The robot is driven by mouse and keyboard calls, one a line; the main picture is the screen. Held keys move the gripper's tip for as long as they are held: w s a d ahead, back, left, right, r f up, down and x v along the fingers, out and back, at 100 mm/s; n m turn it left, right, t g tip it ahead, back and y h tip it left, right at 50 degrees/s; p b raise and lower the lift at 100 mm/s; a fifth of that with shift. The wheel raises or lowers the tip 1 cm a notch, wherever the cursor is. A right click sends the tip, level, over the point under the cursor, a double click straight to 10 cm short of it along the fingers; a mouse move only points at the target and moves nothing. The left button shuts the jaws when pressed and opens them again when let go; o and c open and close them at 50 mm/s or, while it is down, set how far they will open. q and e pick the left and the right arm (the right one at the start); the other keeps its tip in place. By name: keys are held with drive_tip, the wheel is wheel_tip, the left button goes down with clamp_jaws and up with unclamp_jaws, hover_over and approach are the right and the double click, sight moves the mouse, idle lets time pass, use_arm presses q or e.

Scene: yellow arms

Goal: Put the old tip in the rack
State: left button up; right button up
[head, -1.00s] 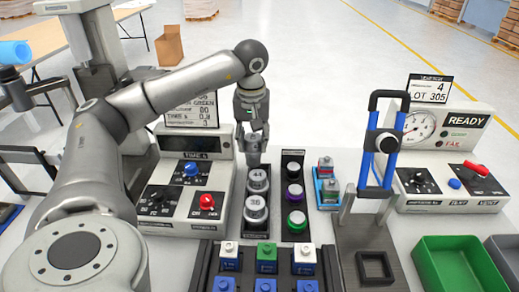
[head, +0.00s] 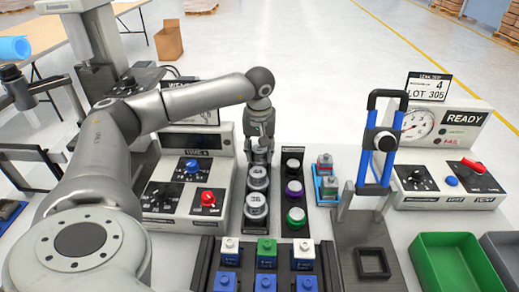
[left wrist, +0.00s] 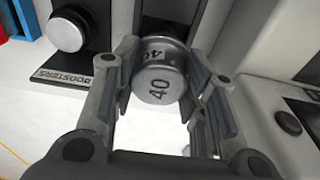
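A grey metal tip marked 40 (left wrist: 159,85) sits between the finger pads of my left gripper (left wrist: 163,75) in the left wrist view. The pads appear to close on both its sides. In the head view my left gripper (head: 260,153) points down at the far end of the dark tip rack (head: 245,228). Two silver numbered tips, a far one (head: 258,178) and a near one (head: 256,206), stand in the rack's nearer places. The arm and fingers hide the held tip there, so I cannot tell whether it is seated. My right gripper is not in view.
A booster rack (head: 303,232) with several round knobs stands close on the right. A grey control box (head: 163,222) with blue and red knobs is close on the left. A blue-handled press (head: 383,150) and a green bin (head: 430,262) are farther right.

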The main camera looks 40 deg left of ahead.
use_arm(q)
drive_tip(key=o, duration=0.4)
drive_tip(key=shift+o, duration=0.2)
drive_tip(key=shift+r, duration=0.1)
wheel_tip(320, 180, up, 12)
drive_tip(key=s+b, duration=0.1)
drive_tip(key=shift+d, duration=0.45)
